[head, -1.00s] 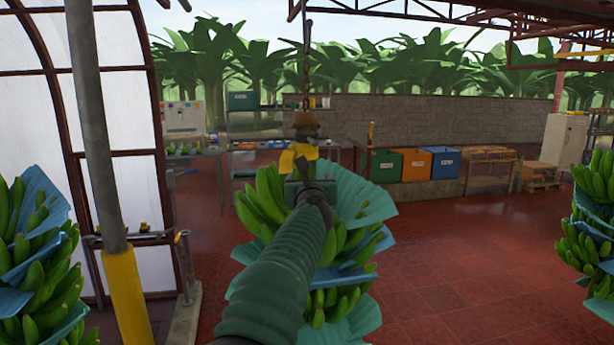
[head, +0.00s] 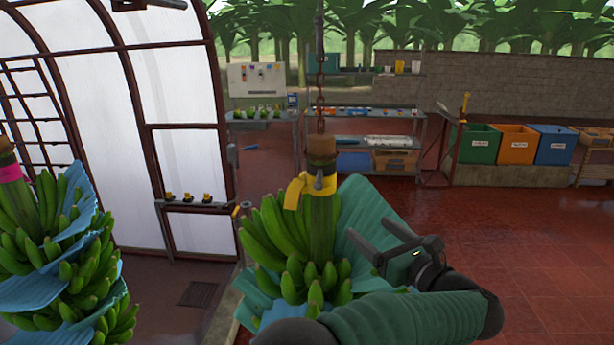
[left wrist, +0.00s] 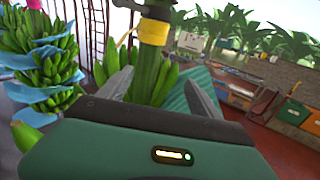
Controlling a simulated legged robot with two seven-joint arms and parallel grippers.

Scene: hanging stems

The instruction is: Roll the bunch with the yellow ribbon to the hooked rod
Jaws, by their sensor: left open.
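The bunch with the yellow ribbon (head: 316,225) hangs upright from a chain in the middle of the head view, with teal sheets among its green bananas. The yellow ribbon (head: 308,188) is tied round its stem, and it also shows in the left wrist view (left wrist: 153,32). My left gripper (head: 366,221) is open and empty, just right of the stem in the head view. In the left wrist view the stem shows beyond and between its fingers (left wrist: 160,78). My right gripper is not in view. I cannot clearly make out the hooked rod.
Another bunch with a pink ribbon (head: 55,245) hangs at the left. A thin yellow-topped upright (head: 462,112) stands beside the green bin (head: 476,145). A shelf rack (head: 372,120) stands behind the bunch. Red floor (head: 540,240) is clear at the right.

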